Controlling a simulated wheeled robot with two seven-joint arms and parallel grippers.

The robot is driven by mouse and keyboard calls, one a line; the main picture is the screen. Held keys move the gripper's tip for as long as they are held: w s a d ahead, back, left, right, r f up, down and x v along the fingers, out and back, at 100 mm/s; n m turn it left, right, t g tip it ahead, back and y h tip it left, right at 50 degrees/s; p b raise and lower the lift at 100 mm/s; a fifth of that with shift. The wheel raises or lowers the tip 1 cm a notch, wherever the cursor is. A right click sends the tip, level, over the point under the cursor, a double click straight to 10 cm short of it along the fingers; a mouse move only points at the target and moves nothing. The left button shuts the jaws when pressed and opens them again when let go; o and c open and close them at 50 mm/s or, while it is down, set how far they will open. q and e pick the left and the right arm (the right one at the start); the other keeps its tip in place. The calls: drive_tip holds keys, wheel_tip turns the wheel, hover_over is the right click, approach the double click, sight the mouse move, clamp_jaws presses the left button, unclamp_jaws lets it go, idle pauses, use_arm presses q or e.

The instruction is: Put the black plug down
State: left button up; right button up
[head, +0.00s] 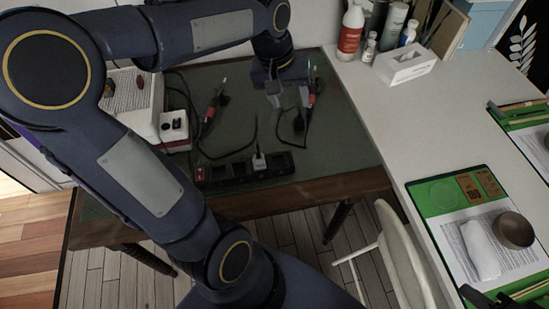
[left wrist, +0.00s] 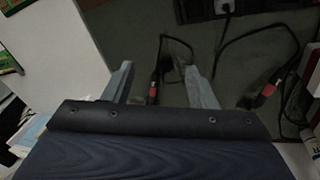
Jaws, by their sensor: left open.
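My left gripper (head: 288,96) hangs over the far part of the dark green table, fingers apart and empty. The left wrist view also shows its two grey fingers (left wrist: 160,86) spread. A black and red corded piece (head: 311,94) lies by the right finger; in the left wrist view it (left wrist: 152,92) shows between the fingers, seemingly below them. A second black and red piece (head: 214,108) lies to the left, also seen in the left wrist view (left wrist: 268,88). I cannot tell which dark end is the black plug. My right gripper is not seen.
A black power strip (head: 222,174) with a white plug (head: 258,161) lies near the table's front edge. A white and red box (head: 174,127) stands left. Bottles (head: 350,32) and a tissue box (head: 404,64) stand on the white desk (head: 400,115). A chair (head: 398,245) stands below.

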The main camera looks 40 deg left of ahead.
use_arm(q)
drive_tip(key=s+d+f+m+t+h, duration=0.1)
drive_tip(key=s+d+m, duration=0.1)
drive_tip(key=s, duration=0.6)
drive_tip(key=s+d+f+m+t+h, duration=0.1)
drive_tip(key=s+d+m+t, duration=0.1)
drive_tip(key=s+d, duration=0.3)
drive_tip(key=s, duration=0.2)
drive_tip(key=shift+s+d+f, duration=0.2)
drive_tip(key=shift+s+f, duration=0.15)
drive_tip(key=shift+f, duration=0.05)
